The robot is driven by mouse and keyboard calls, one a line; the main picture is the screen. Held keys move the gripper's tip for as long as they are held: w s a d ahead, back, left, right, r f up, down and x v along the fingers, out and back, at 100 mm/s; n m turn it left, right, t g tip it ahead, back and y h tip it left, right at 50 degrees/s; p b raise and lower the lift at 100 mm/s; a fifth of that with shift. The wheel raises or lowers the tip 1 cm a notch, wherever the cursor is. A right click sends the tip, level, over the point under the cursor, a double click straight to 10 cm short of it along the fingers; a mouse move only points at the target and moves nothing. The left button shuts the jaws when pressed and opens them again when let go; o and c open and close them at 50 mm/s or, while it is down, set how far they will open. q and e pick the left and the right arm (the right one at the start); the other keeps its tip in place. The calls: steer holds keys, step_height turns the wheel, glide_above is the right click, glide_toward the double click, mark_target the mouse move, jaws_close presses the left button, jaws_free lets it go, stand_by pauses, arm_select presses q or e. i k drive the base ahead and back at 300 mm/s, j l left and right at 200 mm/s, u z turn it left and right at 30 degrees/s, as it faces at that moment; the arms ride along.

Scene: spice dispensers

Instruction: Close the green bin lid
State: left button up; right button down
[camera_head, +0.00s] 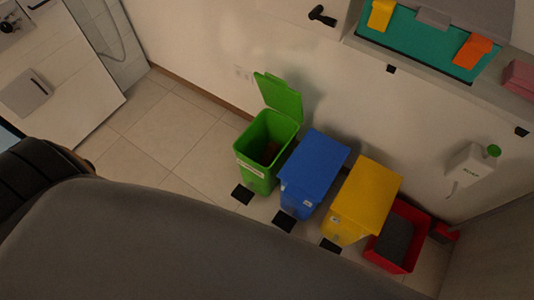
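The green bin (262,150) stands on the tiled floor near the wall. Its green lid (279,97) is tilted up and open at the back, towards the wall, so the dark inside of the bin shows. A black pedal (242,194) lies on the floor in front of the bin. Neither of my grippers shows in the head view. A large grey part of my own body fills the lower part of the picture, with a dark part of mine at the left edge.
Right of the green bin stand a blue bin (315,170) and a yellow bin (364,200), both with lids down. A red bin (399,238) is open. A wall shelf (480,92) runs above. Tiled floor (160,135) left of the green bin is clear.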

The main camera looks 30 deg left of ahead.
mark_target(276, 95)
steer(key=k+l, duration=0.25)
steer(key=k, duration=0.15)
steer(key=k+l, duration=0.3)
steer(key=k, duration=0.1)
